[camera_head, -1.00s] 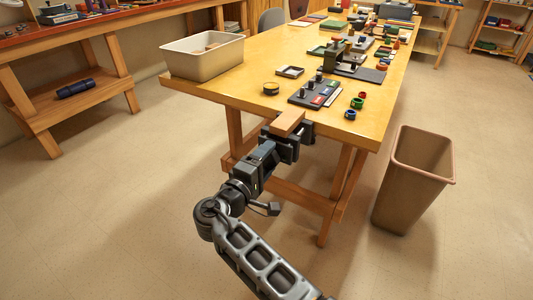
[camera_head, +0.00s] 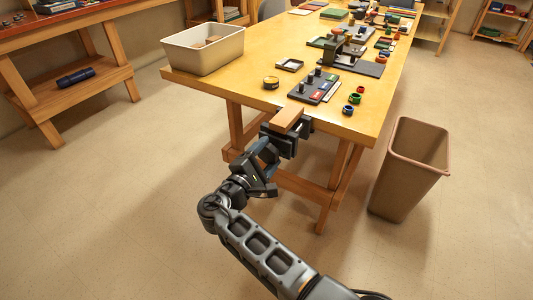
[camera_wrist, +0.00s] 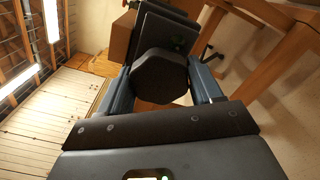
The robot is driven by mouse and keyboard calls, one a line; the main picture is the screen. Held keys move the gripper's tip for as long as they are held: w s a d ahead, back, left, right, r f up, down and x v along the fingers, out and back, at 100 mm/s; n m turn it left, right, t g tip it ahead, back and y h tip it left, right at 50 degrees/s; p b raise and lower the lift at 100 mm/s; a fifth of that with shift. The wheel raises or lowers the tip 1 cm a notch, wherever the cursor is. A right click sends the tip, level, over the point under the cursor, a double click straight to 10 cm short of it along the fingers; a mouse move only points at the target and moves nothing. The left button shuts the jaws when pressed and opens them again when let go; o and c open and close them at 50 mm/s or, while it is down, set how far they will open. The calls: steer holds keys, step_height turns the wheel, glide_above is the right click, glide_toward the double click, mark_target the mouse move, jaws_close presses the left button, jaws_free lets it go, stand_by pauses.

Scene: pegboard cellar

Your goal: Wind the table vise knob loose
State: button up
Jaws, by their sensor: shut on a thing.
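The table vise (camera_head: 292,136) is a dark block clamped under the front edge of the yellow table, with a wooden jaw piece (camera_head: 287,120) on top. Its dark, many-sided knob (camera_wrist: 160,78) faces the wrist camera. My gripper (camera_head: 270,149) reaches the vise from the front, below the tabletop. In the wrist view, its two blue-grey fingers (camera_wrist: 161,86) lie on either side of the knob and are shut on it. The dark vise jaw plates show behind the knob. The knob is hidden by the gripper in the head view.
On the table (camera_head: 222,84) stand a cream bin (camera_head: 203,57), a small round tin (camera_head: 270,83), a dark pegged board (camera_head: 318,88) and small coloured rings. A brown waste bin (camera_head: 408,170) stands on the floor at right. Table legs and a stretcher are close behind my gripper.

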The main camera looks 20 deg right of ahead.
steer(key=shift+a, duration=0.1)
steer(key=o, duration=1)
steer(key=shift+v, duration=3.85)
